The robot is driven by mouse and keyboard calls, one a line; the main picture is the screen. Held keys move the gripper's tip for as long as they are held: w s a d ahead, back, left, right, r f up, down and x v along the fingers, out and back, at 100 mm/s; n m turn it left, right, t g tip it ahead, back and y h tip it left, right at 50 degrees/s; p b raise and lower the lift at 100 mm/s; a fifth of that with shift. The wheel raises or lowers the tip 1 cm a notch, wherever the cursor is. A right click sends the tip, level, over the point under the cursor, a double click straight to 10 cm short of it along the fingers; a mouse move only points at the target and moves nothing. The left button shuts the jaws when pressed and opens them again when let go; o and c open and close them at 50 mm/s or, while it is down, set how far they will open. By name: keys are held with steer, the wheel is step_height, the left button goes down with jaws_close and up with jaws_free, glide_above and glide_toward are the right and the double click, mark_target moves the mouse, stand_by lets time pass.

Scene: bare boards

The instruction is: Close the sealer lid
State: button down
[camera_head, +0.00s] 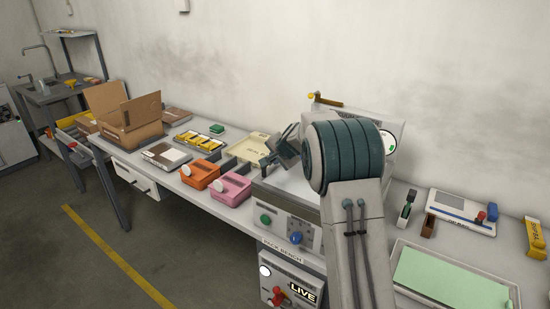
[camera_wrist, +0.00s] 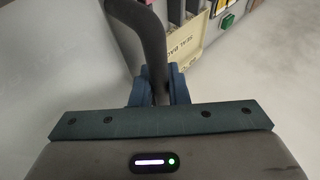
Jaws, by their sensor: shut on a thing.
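The sealer (camera_head: 276,211) is a grey box on the bench, with a green button and a blue knob on its front. A pale upright panel (camera_head: 399,128) rises behind my arm; my arm hides most of it, and I cannot tell whether it is the lid. In the wrist view, my gripper (camera_wrist: 158,88) has its blue fingers shut around a dark curved bar (camera_wrist: 153,45), which looks like a handle. A smooth pale surface (camera_wrist: 50,65) lies left of the bar. In the head view, my gripper (camera_head: 285,148) is partly hidden at the sealer's upper left.
Pink (camera_head: 230,190) and orange (camera_head: 200,175) bins and a cream tray (camera_head: 250,146) stand left of the sealer. An open cardboard box (camera_head: 130,125) is further left. A tray with a green mat (camera_head: 450,278) and a white device (camera_head: 461,209) lie to the right.

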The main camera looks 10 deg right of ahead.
steer(key=shift+s+f, duration=0.1)
steer(key=shift+f, duration=0.25)
steer(key=c, duration=1.4)
jaws_free()
steer(key=shift+s+f, duration=0.1)
steer(key=shift+f, duration=0.05)
steer(key=shift+d, duration=0.1)
steer(key=b+v, duration=0.1)
steer(key=v, duration=1.3)
steer(key=shift+a+r+b, duration=0.2)
steer(key=shift+r+b, duration=0.1)
steer(key=shift+r, duration=0.05)
steer(key=s+f+n+g, duration=0.2)
steer(key=s+n, duration=0.1)
steer(key=s, duration=0.9)
steer(key=s+f+n+g+h, duration=0.1)
steer(key=s+f+n+g, duration=0.1)
steer(key=s, duration=1.1)
steer(key=s+a+f+n+g+h, duration=0.1)
steer(key=s+f+n, duration=0.2)
steer(key=s, duration=0.9)
steer(key=shift+s+f+n+g, duration=0.3)
steer(key=shift+f+n+g, duration=0.1)
steer(key=shift+n, duration=0.8)
